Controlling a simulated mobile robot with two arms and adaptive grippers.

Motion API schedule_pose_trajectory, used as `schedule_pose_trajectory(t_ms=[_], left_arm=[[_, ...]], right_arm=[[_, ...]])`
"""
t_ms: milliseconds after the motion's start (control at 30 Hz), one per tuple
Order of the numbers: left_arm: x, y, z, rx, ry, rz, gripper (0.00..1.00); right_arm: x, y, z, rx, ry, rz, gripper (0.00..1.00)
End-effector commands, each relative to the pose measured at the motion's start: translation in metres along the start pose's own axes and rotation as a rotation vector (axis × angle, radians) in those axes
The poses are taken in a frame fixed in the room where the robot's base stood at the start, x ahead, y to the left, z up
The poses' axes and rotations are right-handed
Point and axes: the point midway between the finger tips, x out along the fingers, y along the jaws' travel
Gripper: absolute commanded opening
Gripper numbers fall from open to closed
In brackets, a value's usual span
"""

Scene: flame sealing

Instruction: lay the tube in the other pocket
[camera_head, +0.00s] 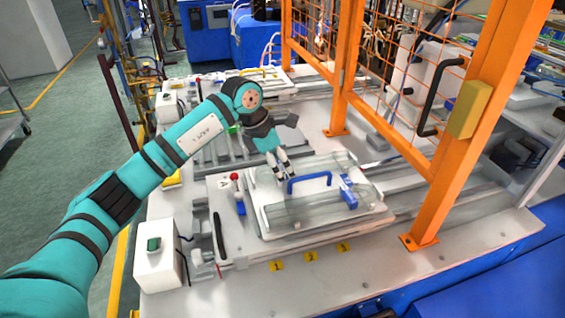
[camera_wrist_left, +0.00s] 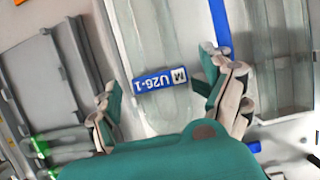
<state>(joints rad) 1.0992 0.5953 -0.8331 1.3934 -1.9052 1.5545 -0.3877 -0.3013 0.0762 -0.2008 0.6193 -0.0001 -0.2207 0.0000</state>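A white fixture tray (camera_head: 375,212) lies on the bench in the head view, with two clear, glassy pockets and a blue handle (camera_head: 309,178) between them. The front pocket (camera_head: 300,210) looks clear and I see no label inside it. My left gripper (camera_head: 281,170) points down over the back pocket. The tube's clear outline is hard to tell from the pocket. My right gripper is not in view.
A blue block (camera_head: 347,190) sits at the tray's right side. Orange posts (camera_head: 455,120) with a mesh guard stand close on the right. A white box with a green button (camera_head: 155,255) stands at the front left. A red-topped post (camera_head: 235,180) is left of the tray.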

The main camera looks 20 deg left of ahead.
Motion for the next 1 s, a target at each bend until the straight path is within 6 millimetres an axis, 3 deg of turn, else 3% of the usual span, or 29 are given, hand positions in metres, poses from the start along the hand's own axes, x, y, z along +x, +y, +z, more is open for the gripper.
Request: schedule_pose_trajectory(t_ms=[133, 267, 700, 1000], left_arm=[[0.003, 0.000, -0.005, -0.002, 0.014, -0.002, 0.84], [-0.006, 0.001, -0.003, -0.001, 0.009, 0.001, 0.84], [-0.094, 0.000, 0.001, 0.001, 0.002, 0.004, 0.84], [-0.119, -0.001, 0.001, 0.000, 0.005, 0.000, 0.84]], right_arm=[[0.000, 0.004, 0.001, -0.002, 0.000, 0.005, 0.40], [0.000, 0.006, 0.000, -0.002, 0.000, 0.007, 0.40], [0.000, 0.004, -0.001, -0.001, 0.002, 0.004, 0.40], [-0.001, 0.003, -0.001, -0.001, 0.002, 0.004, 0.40]])
